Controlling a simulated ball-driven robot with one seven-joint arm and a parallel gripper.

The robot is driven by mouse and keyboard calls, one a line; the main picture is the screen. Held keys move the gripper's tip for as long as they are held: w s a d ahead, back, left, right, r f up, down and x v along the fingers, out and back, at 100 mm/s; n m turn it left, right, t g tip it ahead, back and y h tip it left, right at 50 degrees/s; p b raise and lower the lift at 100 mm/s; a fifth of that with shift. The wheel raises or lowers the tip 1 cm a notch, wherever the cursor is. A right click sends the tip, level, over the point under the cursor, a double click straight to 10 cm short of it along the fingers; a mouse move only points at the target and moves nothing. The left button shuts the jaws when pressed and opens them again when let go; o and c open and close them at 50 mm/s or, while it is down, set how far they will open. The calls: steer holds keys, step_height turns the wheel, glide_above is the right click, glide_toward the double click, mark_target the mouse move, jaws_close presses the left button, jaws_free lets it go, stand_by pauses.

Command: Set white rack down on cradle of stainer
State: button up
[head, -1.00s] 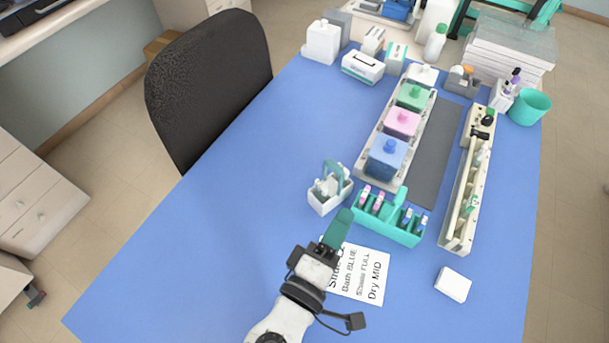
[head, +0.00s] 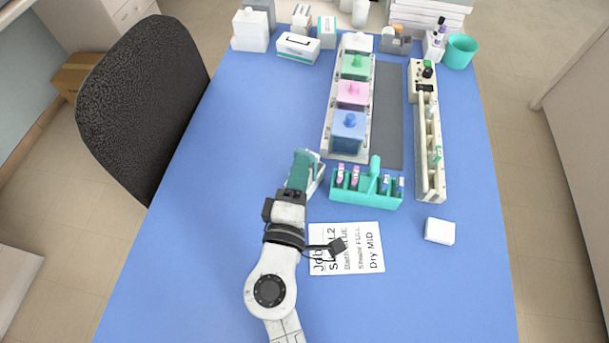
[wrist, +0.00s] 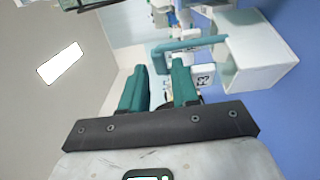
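The white rack (head: 319,182) stands on the blue table, partly hidden behind my gripper in the head view. In the wrist view the white rack (wrist: 262,55) is at the upper right, with a teal handle (wrist: 190,45) just beyond my fingertips. My gripper (head: 302,160) has teal fingers and reaches over the rack's left side. In the wrist view my gripper (wrist: 160,68) is open, with a gap between the fingers and nothing held. The stainer, seemingly the long beige unit (head: 418,185) with knobs, stands at the right; I cannot make out its cradle clearly.
A teal tube holder (head: 366,201) stands just right of the rack. Behind it, a tray (head: 327,140) carries blue, pink and green lidded baths. A printed job card (head: 347,262) and a white block (head: 440,231) lie nearer. The table's left side is clear.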

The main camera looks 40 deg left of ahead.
steer(key=x, duration=0.4)
steer(key=shift+w, duration=0.15)
jaws_close()
